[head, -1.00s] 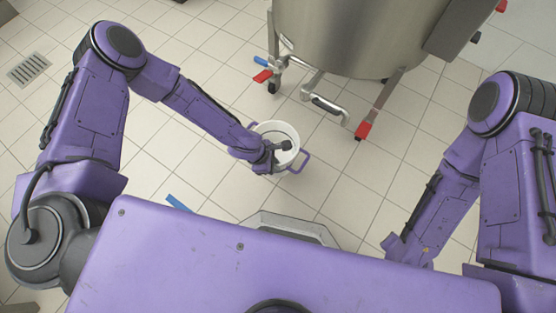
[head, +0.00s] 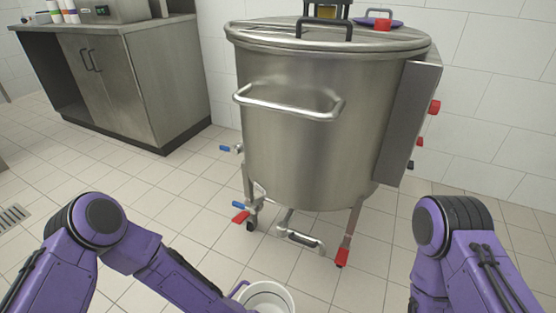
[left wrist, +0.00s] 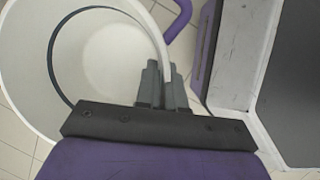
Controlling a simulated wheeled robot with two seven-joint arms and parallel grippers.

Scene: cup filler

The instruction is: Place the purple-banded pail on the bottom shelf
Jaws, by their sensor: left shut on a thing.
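The white pail (head: 267,297) shows at the bottom edge of the head view, cut off by the frame, with a purple handle at its left. It also shows in the left wrist view (left wrist: 105,75), where I look into its empty-looking inside. My left gripper (left wrist: 165,85) is shut on the pail's rim. In the head view the left arm reaches down to the pail, but its fingers are out of frame. The right gripper is outside the head view; only the right arm shows. No purple band or bottom shelf can be made out.
A large steel tank (head: 310,130) on legs stands ahead, with red and blue valve handles low down. A steel cabinet (head: 150,85) with an open bay stands at the left, bottles on top. Tiled floor (head: 150,190) between is clear. My own body shows in the left wrist view.

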